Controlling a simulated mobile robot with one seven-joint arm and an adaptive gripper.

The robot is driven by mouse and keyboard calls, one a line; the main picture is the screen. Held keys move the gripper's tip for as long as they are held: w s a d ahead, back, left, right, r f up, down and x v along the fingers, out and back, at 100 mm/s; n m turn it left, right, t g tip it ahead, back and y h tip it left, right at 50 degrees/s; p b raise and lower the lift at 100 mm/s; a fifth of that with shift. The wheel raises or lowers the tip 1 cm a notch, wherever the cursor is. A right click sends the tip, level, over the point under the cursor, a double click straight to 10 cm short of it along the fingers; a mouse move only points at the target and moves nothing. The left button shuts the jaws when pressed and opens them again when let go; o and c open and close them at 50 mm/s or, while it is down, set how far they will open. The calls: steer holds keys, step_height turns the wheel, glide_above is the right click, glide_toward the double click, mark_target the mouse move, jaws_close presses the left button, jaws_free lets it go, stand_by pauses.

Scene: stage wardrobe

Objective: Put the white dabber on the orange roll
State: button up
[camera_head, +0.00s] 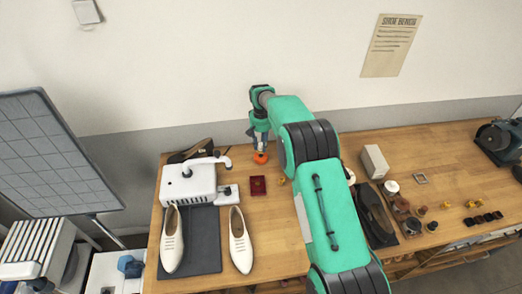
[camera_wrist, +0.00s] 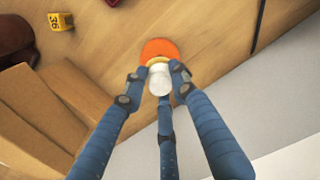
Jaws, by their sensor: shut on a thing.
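The white dabber (camera_wrist: 159,80) is a small white cylinder with a yellowish band at its far end. In the wrist view my gripper (camera_wrist: 157,84) has its blue fingers closed around the dabber. The orange roll (camera_wrist: 158,48) shows just beyond the dabber, partly hidden by it. In the head view the orange roll (camera_head: 260,158) lies on the wooden bench right under my gripper (camera_head: 261,147). The dabber is mostly hidden there by the fingers. I cannot tell whether the dabber touches the roll.
A light block (camera_head: 375,161) stands to the right. In the wrist view a yellow numbered cube (camera_wrist: 60,21) lies at upper left.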

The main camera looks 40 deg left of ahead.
mark_target(261, 149)
steer(key=shift+f, duration=1.75)
steer(key=shift+f, duration=0.1)
steer(key=o, duration=0.9)
steer(key=shift+o, duration=0.2)
steer(key=shift+r, duration=0.2)
step_height(261, 149, up, 12)
steer(key=shift+f, duration=0.1)
